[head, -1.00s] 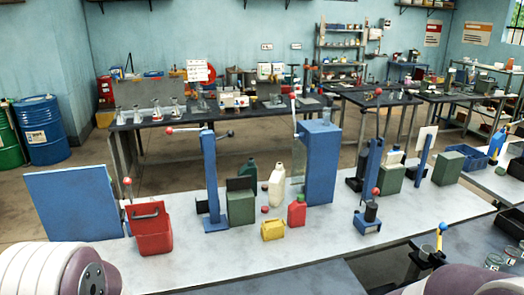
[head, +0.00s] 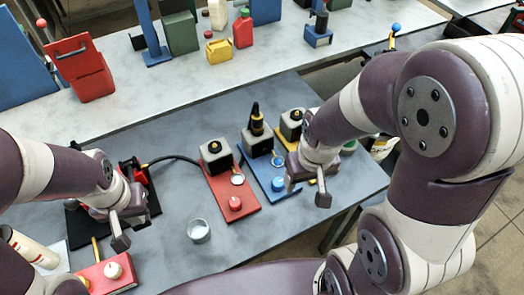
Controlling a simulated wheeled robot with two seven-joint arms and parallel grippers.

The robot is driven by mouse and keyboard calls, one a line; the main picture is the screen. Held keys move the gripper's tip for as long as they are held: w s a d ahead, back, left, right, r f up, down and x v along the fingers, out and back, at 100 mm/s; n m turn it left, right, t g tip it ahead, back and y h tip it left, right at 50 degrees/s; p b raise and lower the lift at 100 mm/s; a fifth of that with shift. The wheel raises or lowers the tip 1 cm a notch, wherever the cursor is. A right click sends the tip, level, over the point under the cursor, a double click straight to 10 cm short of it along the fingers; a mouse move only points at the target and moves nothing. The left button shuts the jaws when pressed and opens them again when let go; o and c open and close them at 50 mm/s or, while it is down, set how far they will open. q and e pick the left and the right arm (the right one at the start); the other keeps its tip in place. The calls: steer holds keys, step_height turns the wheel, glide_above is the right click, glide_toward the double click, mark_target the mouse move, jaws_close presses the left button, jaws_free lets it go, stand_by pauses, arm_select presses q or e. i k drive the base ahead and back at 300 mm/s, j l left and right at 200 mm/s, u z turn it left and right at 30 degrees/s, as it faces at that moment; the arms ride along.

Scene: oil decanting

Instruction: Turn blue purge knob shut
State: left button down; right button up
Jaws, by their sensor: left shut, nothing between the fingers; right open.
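A round blue knob (head: 278,184) sits near the front end of a blue base plate (head: 262,176). A dark box (head: 257,138) with a black and yellow bottle-like top stands on the back of that plate. My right gripper (head: 308,192) is just right of the blue knob, pointing down, open and empty. I cannot tell whether it touches the knob; its fingers and arm hide part of a yellow base plate (head: 283,147). My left gripper (head: 121,240) is shut and empty over the left of the bench, well away from the blue knob.
A red base plate (head: 222,182) with a red knob (head: 235,203) stands just left of the blue plate. A metal cup (head: 199,231) stands in front. A red block with a white knob (head: 113,271) is near my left gripper.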

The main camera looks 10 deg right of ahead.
mark_target(277, 182)
steer(key=l+z, duration=0.7)
steer(key=k, duration=0.05)
